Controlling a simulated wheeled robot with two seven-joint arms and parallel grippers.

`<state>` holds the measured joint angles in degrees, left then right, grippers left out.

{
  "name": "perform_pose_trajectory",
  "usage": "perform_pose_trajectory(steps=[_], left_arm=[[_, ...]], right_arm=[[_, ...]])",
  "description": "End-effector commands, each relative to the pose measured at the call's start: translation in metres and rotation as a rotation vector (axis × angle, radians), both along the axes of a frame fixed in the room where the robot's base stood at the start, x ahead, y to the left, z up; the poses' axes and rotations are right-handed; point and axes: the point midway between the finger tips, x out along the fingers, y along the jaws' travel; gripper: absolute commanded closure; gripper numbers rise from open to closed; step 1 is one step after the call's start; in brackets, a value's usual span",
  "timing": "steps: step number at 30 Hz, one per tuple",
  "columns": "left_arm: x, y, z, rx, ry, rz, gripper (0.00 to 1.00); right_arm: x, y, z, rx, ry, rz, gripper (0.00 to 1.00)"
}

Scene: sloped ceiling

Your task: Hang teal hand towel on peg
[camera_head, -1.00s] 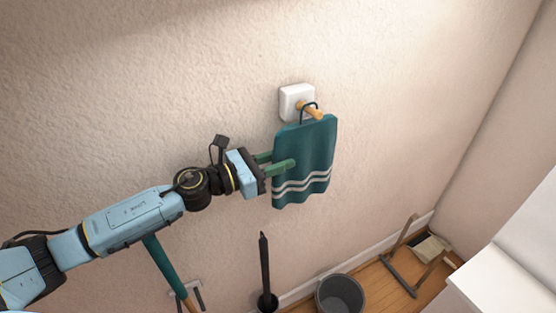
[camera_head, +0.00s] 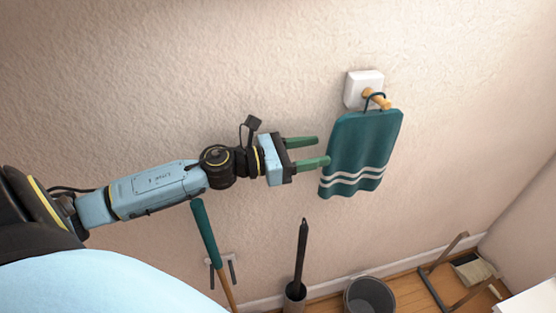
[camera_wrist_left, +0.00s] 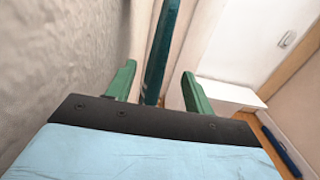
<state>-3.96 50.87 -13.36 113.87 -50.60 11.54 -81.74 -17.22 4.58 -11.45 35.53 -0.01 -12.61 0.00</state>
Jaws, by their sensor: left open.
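The teal hand towel (camera_head: 360,150) with two pale stripes hangs by its dark loop around the wooden peg (camera_head: 380,100). The peg sticks out of a white wall plate (camera_head: 361,88). My left gripper (camera_head: 322,151) is open beside the towel's left edge, its green fingers pointing at it. The fingertips are close to the edge; whether one touches it I cannot tell. In the left wrist view the towel (camera_wrist_left: 161,50) shows edge-on ahead, between the open fingers (camera_wrist_left: 157,78). My right gripper is not in view.
A teal-handled tool (camera_head: 206,235) leans by the wall below my left arm. A dark stick stands in a small holder (camera_head: 295,291). A grey bucket (camera_head: 370,295) and a metal frame (camera_head: 445,270) are on the wooden floor. White furniture (camera_head: 520,302) is at lower right.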

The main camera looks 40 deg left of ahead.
Motion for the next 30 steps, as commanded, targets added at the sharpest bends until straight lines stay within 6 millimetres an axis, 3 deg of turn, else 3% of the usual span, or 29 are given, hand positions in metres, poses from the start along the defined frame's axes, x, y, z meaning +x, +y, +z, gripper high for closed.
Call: perform_pose_trajectory(steps=[15,30], left_arm=[[-0.053,0.041,-0.002,-0.003,0.002,0.001,0.47],[-0.063,0.049,0.001,-0.001,-0.002,0.0,0.47]], right_arm=[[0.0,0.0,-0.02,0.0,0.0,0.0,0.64],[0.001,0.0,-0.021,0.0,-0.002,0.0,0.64]])
